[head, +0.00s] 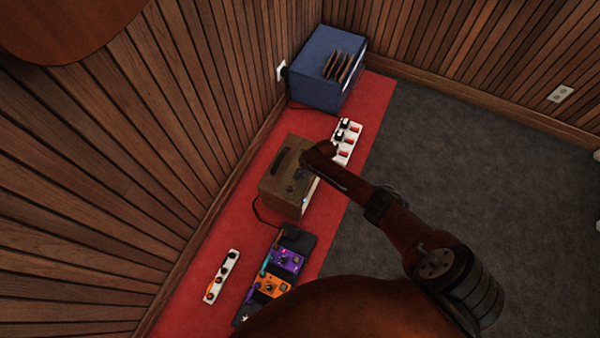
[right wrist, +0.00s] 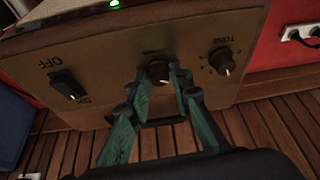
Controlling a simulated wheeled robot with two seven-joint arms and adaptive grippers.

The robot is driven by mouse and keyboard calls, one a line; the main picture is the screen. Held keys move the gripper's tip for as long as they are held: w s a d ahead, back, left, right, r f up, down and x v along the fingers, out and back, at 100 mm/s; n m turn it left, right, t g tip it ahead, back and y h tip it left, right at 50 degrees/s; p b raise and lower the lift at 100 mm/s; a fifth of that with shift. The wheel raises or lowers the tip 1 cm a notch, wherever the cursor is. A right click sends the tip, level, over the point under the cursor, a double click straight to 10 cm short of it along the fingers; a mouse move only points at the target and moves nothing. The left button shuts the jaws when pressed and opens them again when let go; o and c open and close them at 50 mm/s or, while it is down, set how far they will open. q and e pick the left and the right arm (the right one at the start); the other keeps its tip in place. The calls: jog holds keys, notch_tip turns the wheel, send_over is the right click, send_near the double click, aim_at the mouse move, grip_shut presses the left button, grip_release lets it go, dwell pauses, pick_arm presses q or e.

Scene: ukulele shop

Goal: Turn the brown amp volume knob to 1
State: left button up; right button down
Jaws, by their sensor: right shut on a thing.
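The brown amp (head: 287,165) stands on the red carpet in the head view, with a dark handle on top. In the right wrist view its brown panel (right wrist: 200,50) fills the upper part. The dark volume knob (right wrist: 158,72) with a pale pointer mark sits mid-panel. My right gripper (right wrist: 160,76), with greenish fingers, is shut on this knob, one fingertip on each side. The fingers hide most of the numbers around it. In the head view my right arm reaches the amp from the lower right. My left gripper is not in view.
The grey floor (head: 430,160) at right is clear.

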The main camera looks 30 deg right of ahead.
jog(key=shift+a, duration=0.1)
dwell(0.3)
jog(key=c, duration=1.7)
grip_release()
jog(key=shift+c, duration=0.2)
jog(key=shift+r, duration=0.1)
jog(key=v, duration=1.2)
